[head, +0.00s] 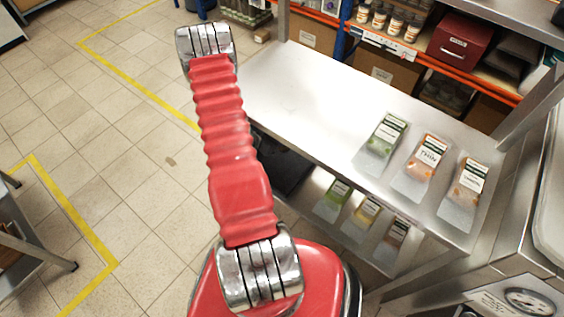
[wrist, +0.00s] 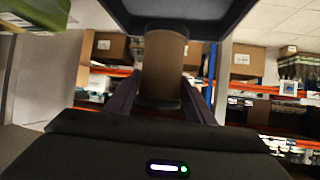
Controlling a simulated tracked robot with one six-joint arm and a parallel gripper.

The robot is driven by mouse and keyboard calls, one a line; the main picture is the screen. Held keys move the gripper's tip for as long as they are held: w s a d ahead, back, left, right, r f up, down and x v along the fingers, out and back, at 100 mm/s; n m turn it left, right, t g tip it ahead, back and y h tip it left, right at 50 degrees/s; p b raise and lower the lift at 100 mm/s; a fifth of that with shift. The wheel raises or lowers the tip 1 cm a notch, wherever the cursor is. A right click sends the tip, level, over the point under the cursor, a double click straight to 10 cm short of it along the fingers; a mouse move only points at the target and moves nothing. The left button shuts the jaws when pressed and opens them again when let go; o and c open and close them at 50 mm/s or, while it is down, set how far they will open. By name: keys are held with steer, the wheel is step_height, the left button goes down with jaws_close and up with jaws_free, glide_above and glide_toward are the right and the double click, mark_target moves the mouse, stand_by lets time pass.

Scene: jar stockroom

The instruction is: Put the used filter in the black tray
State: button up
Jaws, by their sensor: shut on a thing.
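In the wrist view, my gripper (wrist: 160,92) is shut on a brown cylinder with dark ends, the used filter (wrist: 164,65). Its dark fingers press it from both sides, and it stands about upright in the picture. A dark, wide-rimmed thing (wrist: 234,12) is right above the filter's top end; I cannot tell whether it is the black tray or whether they touch. In the head view, a dark flat shape (head: 287,168) shows under the steel table, partly hidden by my arm; I cannot tell what it is. The head view shows neither gripper nor filter.
The steel table (head: 300,98) holds three clear packets (head: 384,139) at its right; its left part is bare. More packets (head: 337,197) lie on a lower level. Orange-edged shelves with jars and a red box (head: 460,42) stand behind. The tiled floor at left is mostly open.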

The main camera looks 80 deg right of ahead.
steer(key=shift+f, duration=2.95)
steer(key=shift+f, duration=0.1)
steer(key=shift+f, duration=1.95)
steer(key=o, duration=1.2)
steer(key=shift+c, duration=0.2)
steer(key=v, duration=1.2)
